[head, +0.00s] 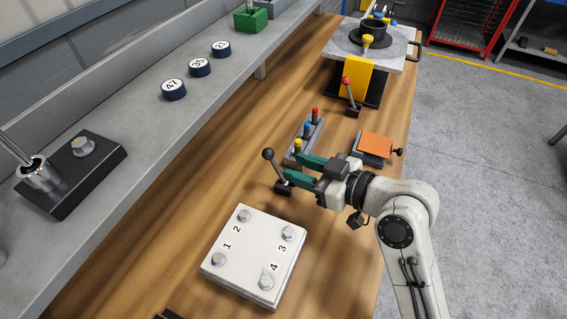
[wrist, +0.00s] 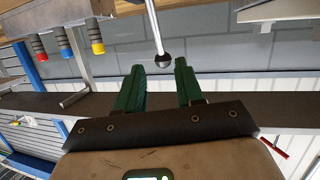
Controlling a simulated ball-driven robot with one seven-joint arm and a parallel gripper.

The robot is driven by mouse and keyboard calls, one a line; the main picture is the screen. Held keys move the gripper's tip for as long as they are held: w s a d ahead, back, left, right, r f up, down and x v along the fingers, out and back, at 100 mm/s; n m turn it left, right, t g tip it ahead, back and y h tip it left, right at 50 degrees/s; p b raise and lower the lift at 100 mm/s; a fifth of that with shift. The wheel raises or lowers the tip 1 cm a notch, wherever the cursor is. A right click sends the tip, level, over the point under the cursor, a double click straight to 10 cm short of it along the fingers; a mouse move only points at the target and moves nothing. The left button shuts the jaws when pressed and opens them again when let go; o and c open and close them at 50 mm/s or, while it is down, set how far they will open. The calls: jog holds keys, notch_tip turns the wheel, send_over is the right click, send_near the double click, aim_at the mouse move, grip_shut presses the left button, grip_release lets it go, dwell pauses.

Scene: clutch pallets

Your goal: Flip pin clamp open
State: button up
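A lever with a black ball knob (head: 268,154) stands tilted on a small dark base (head: 284,188) on the wooden bench, beside the pin rack. I take it for the pin clamp; no label shows. My gripper (head: 293,166) is open, its two green fingers pointing at the lever from the right. In the wrist view, the black ball (wrist: 163,60) and its metal rod show just ahead of the gap between the fingertips (wrist: 159,68). I cannot tell whether a finger touches the rod. The fingers hold nothing.
A rack (head: 305,140) with yellow, blue and red pins stands just behind my gripper. A white numbered plate with bolts (head: 254,262) lies in front. An orange-topped block (head: 376,146) is close to the arm. A red-knobbed lever (head: 346,80) stands by a yellow bracket (head: 355,75).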

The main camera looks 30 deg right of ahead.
jog(key=shift+v, duration=1.05)
